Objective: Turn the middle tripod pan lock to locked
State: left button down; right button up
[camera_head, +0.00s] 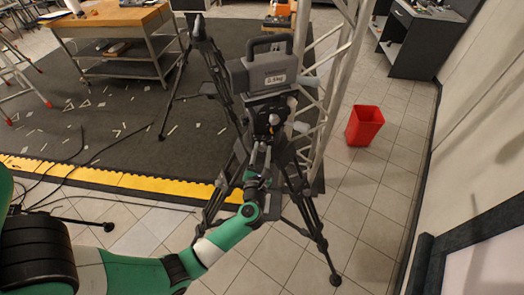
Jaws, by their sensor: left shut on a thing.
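The nearest tripod (308,205) stands upright at the picture's centre, with black legs spread on the tiles. A grey block with a handle and a weight label (266,72) sits on its head (268,117). My left gripper (262,145) reaches up from below to the tripod, just under the head. It is shut on a small part there, which looks like the pan lock; the fingers and head hide most of it, so its lock position cannot be read. My right gripper is not in view.
Another tripod (195,28) stands behind to the left. A metal truss (335,85) rises close on the right of the nearest tripod. A red bin (364,125) stands on the tiles further right. A wood-topped workbench (110,18) is at the back left. Cables lie on the floor at left.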

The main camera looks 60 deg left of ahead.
pick_arm(q)
jog(key=m+p, duration=0.3)
jog(key=shift+r, duration=0.15)
jog(key=m+p, duration=0.2)
jog(key=m, duration=0.2)
jog(key=shift+m+p, duration=0.4)
jog(key=m+p, duration=0.2)
jog(key=m, duration=0.3)
jog(key=shift+w+p, duration=0.1)
jog(key=shift+p, duration=0.25)
jog(key=m, duration=0.1)
jog(key=m+p, duration=0.1)
jog(key=m, duration=0.3)
jog(key=shift+f, duration=0.3)
jog(key=shift+p, duration=0.3)
jog(key=shift+c, duration=2.3)
grip_release()
